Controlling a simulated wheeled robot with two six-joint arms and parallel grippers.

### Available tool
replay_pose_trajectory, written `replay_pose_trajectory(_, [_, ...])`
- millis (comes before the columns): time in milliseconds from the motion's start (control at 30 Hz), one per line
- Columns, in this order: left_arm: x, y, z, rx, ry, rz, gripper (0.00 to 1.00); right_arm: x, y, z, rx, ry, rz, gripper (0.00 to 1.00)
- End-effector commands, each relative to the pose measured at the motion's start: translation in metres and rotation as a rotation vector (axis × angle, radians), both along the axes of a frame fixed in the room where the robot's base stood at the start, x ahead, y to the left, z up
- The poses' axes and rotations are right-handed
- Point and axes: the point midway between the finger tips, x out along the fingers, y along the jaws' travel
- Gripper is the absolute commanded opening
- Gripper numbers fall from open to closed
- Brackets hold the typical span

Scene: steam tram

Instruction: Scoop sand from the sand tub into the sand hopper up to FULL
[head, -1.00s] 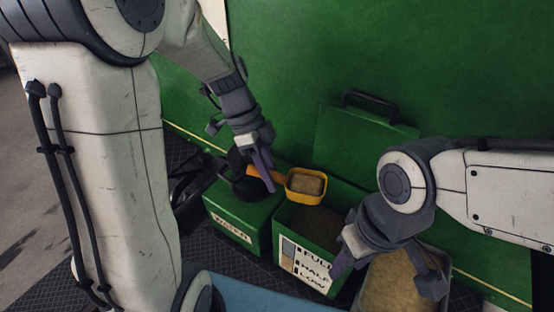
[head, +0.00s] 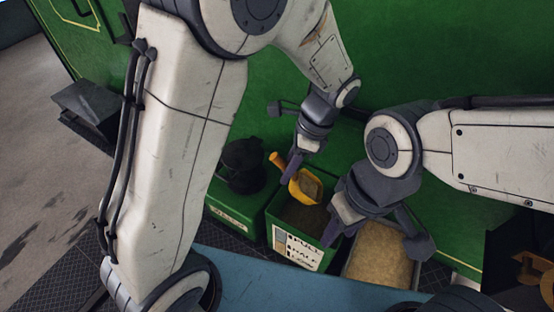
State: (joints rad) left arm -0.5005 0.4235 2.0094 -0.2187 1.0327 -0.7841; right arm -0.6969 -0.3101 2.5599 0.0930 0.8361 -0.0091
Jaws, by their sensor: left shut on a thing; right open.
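My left gripper (head: 291,171) is shut on the orange handle of the yellow scoop (head: 304,187). The scoop holds sand and is tilted over the green sand hopper (head: 272,208). The hopper has sand inside and a white level label (head: 297,248) reading FULL, HALF and LOW on its front. The exact sand level against the marks cannot be told. My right gripper (head: 371,236) is open and empty, in front of the hopper's right side and the sand tub (head: 382,252). The tub is full of tan sand and partly hidden by my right arm.
A green water box (head: 232,217) with a black round filler (head: 243,165) stands left of the hopper. A green wall rises close behind. A blue surface (head: 262,275) lies in front. A dark box (head: 88,103) stands at far left.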

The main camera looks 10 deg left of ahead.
Motion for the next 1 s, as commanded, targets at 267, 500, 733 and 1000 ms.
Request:
replay_pose_trajectory(267, [0.001,-0.03,0.011,0.251,0.007,-0.004,0.0,0.0,0.0,0.036,0.0,0.0,-0.003,0.45])
replay_pose_trajectory(500, [0.001,-0.046,0.013,0.41,0.012,0.0,0.0,0.0,0.0,0.05,0.0,0.0,-0.005,0.45])
replay_pose_trajectory(733, [0.002,-0.052,0.013,0.46,0.01,0.003,0.0,0.0,0.0,0.053,0.0,0.001,-0.006,0.45])
replay_pose_trajectory(1000, [0.001,-0.051,0.013,0.46,0.011,0.005,0.0,0.0,0.0,0.053,0.0,0.001,-0.006,0.45])
